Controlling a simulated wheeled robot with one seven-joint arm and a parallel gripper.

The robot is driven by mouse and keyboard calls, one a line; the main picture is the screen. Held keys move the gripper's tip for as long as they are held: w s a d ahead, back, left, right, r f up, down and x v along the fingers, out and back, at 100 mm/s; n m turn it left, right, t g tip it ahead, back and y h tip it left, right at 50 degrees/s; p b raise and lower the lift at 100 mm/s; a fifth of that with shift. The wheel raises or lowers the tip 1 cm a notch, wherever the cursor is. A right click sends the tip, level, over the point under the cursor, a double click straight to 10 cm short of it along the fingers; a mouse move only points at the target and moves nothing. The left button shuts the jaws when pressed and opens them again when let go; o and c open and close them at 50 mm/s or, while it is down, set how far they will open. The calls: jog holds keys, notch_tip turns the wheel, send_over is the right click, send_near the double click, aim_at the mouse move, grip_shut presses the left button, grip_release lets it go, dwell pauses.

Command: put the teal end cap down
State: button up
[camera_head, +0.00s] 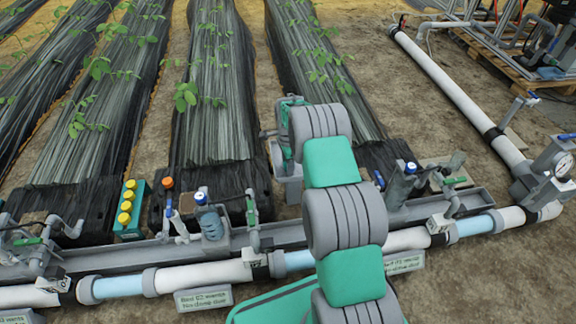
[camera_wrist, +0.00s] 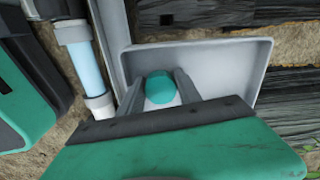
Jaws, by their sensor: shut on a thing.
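The teal end cap (camera_wrist: 160,91) shows in the wrist view between the two grey fingers of my gripper (camera_wrist: 161,84), which is shut on it. Its rounded teal top faces the camera, and a paler part shows below it. A shallow grey tray (camera_wrist: 232,62) with raised walls lies beneath and around the fingers in this view. I cannot tell whether the cap touches the tray floor. In the head view a grey tray (camera_head: 276,157) stands behind my arm, which hides much of that area; the cap cannot be made out there.
A grey and light-blue pipe (camera_wrist: 86,66) runs left of the tray in the wrist view. In the head view, valves such as the blue-topped one (camera_head: 211,220) line a grey channel. A teal rack with yellow caps (camera_head: 130,212) stands left. Bare soil lies right of the tray.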

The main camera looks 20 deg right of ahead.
jog(key=shift+f, duration=0.25)
jog(key=o, duration=1)
jog(key=shift+c, duration=0.2)
jog(key=shift+o, duration=0.5)
jog(key=shift+s+f, duration=0.15)
jog(key=shift+s, duration=0.05)
notch_tip(320, 180, up, 20)
jog(key=s+a+n+p, duration=0.3)
jog(key=p, duration=0.3)
jog(key=s+a+r+n+t, duration=0.1)
jog(key=s+a+r+n, duration=0.35)
jog(key=s+r, duration=0.35)
jog(key=s+a+r+n+t, duration=0.1)
jog(key=s+a+n, duration=0.1)
jog(key=s+n, duration=0.6)
jog(key=s+a+r+n, duration=0.1)
jog(key=s+a+n, duration=0.2)
jog(key=s, duration=0.9)
notch_tip(320, 180, up, 37)
jog(key=w+t+p, duration=0.1)
jog(key=w+p, duration=0.1)
jog(key=p, duration=3.2)
jog(key=shift+w+r+p, duration=0.15)
jog(key=shift+r+p, duration=0.05)
jog(key=shift+p, duration=0.15)
